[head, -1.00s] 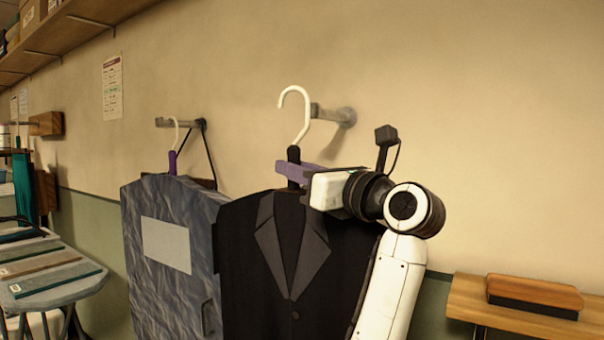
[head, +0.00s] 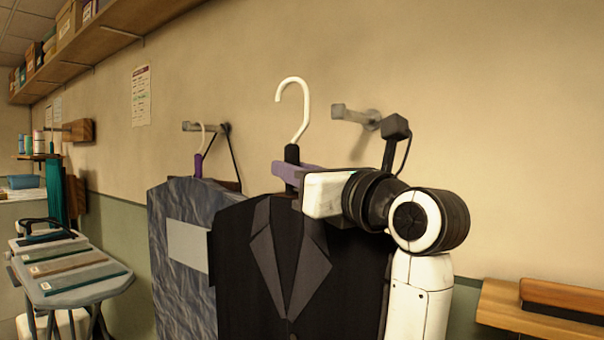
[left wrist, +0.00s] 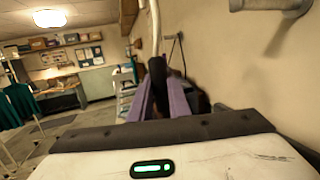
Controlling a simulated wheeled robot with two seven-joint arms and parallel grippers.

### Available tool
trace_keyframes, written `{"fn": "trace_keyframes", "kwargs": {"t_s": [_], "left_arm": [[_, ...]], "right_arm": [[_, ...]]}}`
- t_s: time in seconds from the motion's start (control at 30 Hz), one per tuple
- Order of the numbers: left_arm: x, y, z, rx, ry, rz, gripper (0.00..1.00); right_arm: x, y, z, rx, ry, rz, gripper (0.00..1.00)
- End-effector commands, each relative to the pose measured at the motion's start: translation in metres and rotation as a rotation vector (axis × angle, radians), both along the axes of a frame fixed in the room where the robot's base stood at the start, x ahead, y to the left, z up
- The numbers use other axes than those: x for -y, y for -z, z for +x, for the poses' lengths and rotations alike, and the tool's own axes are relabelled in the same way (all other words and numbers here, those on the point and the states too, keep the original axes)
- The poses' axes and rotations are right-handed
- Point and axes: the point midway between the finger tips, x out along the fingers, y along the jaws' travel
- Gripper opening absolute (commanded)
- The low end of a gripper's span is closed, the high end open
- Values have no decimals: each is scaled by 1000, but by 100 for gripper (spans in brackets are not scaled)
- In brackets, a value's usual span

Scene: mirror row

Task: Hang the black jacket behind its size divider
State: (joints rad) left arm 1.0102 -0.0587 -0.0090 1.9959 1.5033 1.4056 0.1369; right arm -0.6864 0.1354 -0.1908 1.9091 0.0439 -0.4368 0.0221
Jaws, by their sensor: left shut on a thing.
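The black jacket (head: 300,270) is on a hanger with a white hook (head: 305,100) and a black neck. My left gripper (head: 288,178), with purple fingers, is shut on that neck and holds the jacket upright. In the left wrist view the fingers (left wrist: 163,100) lie either side of the black neck (left wrist: 157,75). The hook stands apart in the picture from a bare grey wall peg (head: 352,116) to its right; their depth gap is hard to judge. I cannot make out a size divider. My right gripper is not in view.
A grey garment bag (head: 178,270) with a blank label hangs left of the jacket, partly hidden by it, below another peg (head: 202,127). A small table (head: 80,290) stands at left. A wooden shelf (head: 520,310) is at lower right.

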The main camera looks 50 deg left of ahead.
Motion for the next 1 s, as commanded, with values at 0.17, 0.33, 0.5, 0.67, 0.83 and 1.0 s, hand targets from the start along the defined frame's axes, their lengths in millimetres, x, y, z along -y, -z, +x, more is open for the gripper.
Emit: {"fn": "trace_keyframes", "kwargs": {"t_s": [0.17,0.33,0.5,0.67,0.83,1.0], "left_arm": [[5,-1,-14,5,3,3,0],[9,-1,-26,4,1,3,0],[13,-1,-39,4,2,3,0],[16,-1,-51,5,2,3,0],[21,-2,-63,5,2,4,0],[24,-2,-76,4,2,3,0]], "right_arm": [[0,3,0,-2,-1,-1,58],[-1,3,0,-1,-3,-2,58],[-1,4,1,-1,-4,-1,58],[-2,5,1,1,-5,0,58],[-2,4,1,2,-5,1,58],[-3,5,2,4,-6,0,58]]}}
